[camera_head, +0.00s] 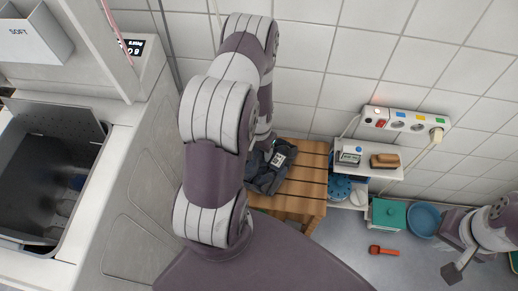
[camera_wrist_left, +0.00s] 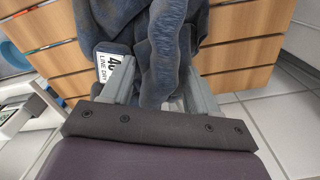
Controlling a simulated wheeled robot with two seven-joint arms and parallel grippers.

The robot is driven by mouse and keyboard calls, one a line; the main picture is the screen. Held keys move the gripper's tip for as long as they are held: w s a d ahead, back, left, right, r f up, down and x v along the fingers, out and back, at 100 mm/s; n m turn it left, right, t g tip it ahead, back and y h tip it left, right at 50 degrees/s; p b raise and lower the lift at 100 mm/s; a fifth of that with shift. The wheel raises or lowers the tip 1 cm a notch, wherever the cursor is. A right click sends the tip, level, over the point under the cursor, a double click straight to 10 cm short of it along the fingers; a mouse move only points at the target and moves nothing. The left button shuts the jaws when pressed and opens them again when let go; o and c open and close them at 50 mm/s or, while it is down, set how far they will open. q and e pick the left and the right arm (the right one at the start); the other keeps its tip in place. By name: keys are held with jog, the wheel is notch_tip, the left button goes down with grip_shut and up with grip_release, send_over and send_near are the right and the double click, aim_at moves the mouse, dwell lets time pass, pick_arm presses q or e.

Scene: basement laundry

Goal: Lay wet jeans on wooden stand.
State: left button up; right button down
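The dark blue-grey jeans (camera_head: 266,178) lie bunched on the left part of the slatted wooden stand (camera_head: 305,190), with a white tag (camera_head: 278,159) on them. In the head view my left arm hides most of that gripper. My right gripper (camera_head: 455,270) is at the lower right, away from the jeans; its fingers are unclear.
A washer with an open grey drum (camera_head: 50,165) stands at the left. Right of the stand are a small white shelf (camera_head: 372,160) with a brush, a power strip (camera_head: 405,122), a green box (camera_head: 388,215), a blue basin (camera_head: 424,219) and a red-orange object (camera_head: 384,250) on the floor.

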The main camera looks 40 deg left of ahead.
pick_arm(q)
notch_tip(320, 180, up, 12)
jog(key=p, duration=0.3)
jog(key=s+d+r, duration=0.2)
jog(key=d+r, duration=0.4)
jog(key=r, duration=0.2)
jog(key=s+d+r+m+t, duration=0.1)
jog(key=s+d+r, duration=0.2)
jog(key=d+r, duration=0.4)
jog(key=shift+s+d+r, duration=0.2)
jog(key=shift+s+r, duration=0.1)
jog(key=shift+r, duration=0.25)
